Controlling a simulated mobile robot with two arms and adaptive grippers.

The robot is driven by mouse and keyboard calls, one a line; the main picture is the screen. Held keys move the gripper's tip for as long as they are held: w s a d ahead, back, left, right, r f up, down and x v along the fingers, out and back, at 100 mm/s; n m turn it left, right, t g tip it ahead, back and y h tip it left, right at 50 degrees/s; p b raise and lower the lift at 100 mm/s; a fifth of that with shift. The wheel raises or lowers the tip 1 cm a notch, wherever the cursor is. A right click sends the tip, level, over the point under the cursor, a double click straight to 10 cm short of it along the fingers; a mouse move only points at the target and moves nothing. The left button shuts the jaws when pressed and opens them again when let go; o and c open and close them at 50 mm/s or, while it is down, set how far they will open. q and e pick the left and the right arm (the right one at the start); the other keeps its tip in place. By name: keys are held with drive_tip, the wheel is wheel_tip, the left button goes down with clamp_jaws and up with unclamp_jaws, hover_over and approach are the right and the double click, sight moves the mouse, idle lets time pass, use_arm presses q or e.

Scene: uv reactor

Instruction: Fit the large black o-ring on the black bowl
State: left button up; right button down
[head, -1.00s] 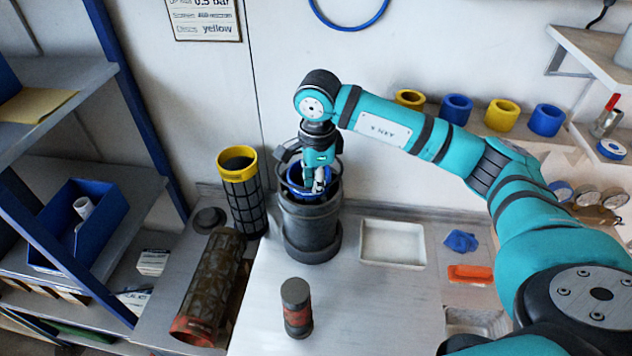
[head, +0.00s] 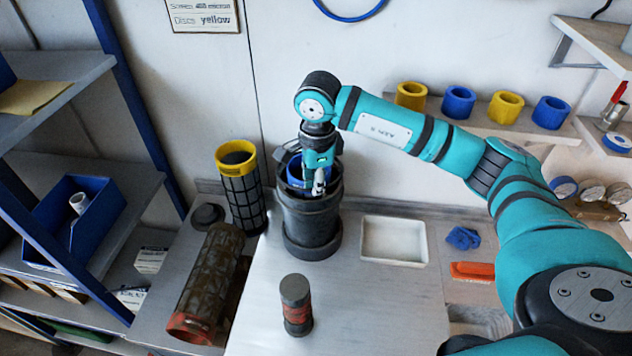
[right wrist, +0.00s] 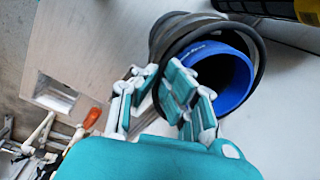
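The black bowl (head: 309,222) stands upright at the back of the bench, with a blue cylinder (head: 293,170) inside it. The right wrist view shows the bowl (right wrist: 166,38) and the blue cylinder (right wrist: 232,82) close up. The large black o-ring (right wrist: 263,58) loops at the bowl's mouth, bulging past the rim on one side; I cannot tell whether it is seated all round. My right gripper (head: 319,186) points down at the near right of the rim. In the wrist view its fingers (right wrist: 162,78) are parted beside the ring. My left gripper is not in view.
A yellow-topped mesh cylinder (head: 243,195) stands just left of the bowl. A brown mesh cylinder (head: 207,285) lies in front of it. A small dark-and-red cylinder (head: 296,305) stands nearer. A white tray (head: 394,241) is at right.

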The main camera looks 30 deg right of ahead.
drive_tip(key=shift+f+b, duration=0.9)
drive_tip(key=shift+f, duration=0.1)
drive_tip(key=c, duration=1.4)
unclamp_jaws()
wheel_tip(320, 180, up, 12)
drive_tip(key=shift+s, duration=0.45)
drive_tip(key=shift+a, duration=0.1)
